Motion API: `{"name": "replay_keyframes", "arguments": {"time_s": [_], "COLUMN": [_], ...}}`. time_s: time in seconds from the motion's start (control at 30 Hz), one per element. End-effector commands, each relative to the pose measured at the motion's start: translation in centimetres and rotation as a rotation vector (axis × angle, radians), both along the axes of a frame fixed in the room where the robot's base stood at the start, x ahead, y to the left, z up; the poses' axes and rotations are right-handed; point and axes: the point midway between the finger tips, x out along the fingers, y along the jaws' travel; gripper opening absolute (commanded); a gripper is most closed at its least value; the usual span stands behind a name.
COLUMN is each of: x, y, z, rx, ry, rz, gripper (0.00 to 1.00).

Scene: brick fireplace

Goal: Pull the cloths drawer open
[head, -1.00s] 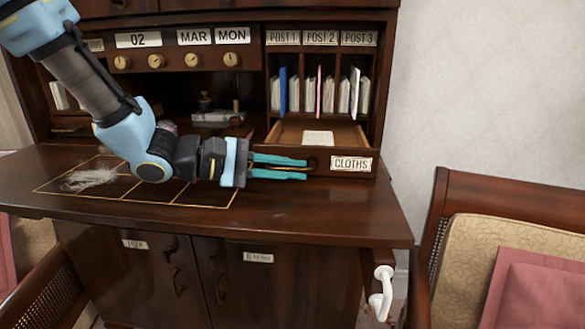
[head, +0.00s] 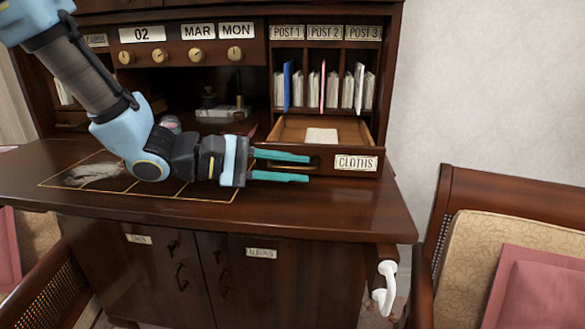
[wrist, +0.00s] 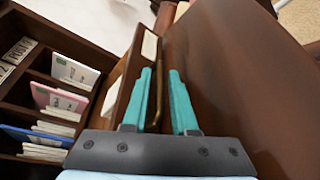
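The cloths drawer (head: 298,134) stands pulled out below the post slots, its inside visible from above. Its label (head: 356,163) reads CLOTHS. A pale folded cloth (head: 321,135) lies inside. My gripper (head: 309,168) is in front of the left part of the drawer front, with its teal fingers apart. In the wrist view, the brass handle (wrist: 156,98) shows between the spread fingers (wrist: 160,78), nearer the left one. I cannot tell whether either finger touches it. The drawer front (wrist: 121,88) is beside the left finger.
The desk top (head: 330,212) is clear on the right. A wispy grey tuft (head: 92,174) lies in a gold-outlined grid at left. Post slots with envelopes (head: 331,90) are above the drawer. A chair (head: 500,225) stands at right, and a white handle (head: 385,288) is below the desk edge.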

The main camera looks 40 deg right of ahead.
Motion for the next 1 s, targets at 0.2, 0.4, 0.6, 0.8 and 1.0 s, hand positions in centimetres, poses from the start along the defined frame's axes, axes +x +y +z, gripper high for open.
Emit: {"name": "replay_keyframes", "arguments": {"time_s": [0.2,0.4,0.6,0.8,1.0], "x": [1.3,3.1,4.5,4.9,4.9], "y": [2.2,5.7,8.3,9.3,9.3], "z": [0.5,1.3,2.0,2.2,2.3], "rx": [-0.001,0.000,0.000,0.001,0.001], "ry": [-0.004,-0.003,-0.003,0.000,0.000], "rz": [0.005,0.007,0.004,0.002,0.001], "gripper": [0.26,0.26,0.26,0.26,0.26]}}
